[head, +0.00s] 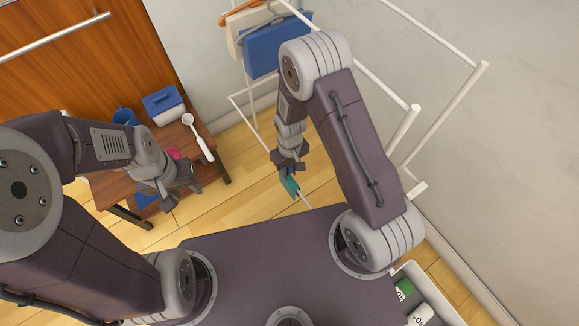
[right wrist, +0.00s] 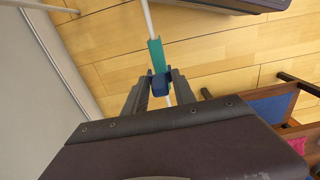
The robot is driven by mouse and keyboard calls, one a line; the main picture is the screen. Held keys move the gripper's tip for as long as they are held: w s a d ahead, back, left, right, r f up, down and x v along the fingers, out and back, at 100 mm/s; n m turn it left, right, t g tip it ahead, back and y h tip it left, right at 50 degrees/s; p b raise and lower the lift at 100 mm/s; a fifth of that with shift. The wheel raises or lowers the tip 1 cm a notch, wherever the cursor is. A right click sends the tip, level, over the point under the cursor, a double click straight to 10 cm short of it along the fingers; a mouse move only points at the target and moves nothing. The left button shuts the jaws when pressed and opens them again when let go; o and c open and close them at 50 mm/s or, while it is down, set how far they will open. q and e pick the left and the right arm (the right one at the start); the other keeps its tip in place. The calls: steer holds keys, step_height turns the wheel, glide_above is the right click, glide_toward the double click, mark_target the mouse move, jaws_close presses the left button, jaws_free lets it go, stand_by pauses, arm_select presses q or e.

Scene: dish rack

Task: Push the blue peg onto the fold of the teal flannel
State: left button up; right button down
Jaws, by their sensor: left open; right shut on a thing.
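The teal flannel (head: 290,186) hangs folded over a thin white rail in front of my right gripper (head: 287,168). In the right wrist view the teal flannel (right wrist: 156,56) lies along the white rail, a narrow strip from above. My right gripper (right wrist: 160,88) is shut on the blue peg (right wrist: 160,86), which sits between its fingertips at the near end of the flannel. The peg overlaps the flannel's end in this view; I cannot tell how far it is on the fold. My left gripper (head: 181,193) is open over the wooden bench, apart from the flannel.
A white drying rack (head: 446,112) stands at the right, with a blue cloth (head: 272,50) and a cream cloth (head: 236,24) on it. The wooden bench (head: 108,187) holds a blue-lidded box (head: 163,106), a white ladle-like tool (head: 197,139) and a blue cup (head: 124,116). A grey bin (head: 440,303) is at lower right.

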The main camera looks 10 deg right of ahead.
mark_target(290, 178)
steer(key=shift+f+b, duration=1.25)
steer(key=shift+f, duration=1)
steer(key=shift+f, duration=0.15)
steer(key=c, duration=0.9)
jaws_free()
steer(key=shift+c, duration=0.2)
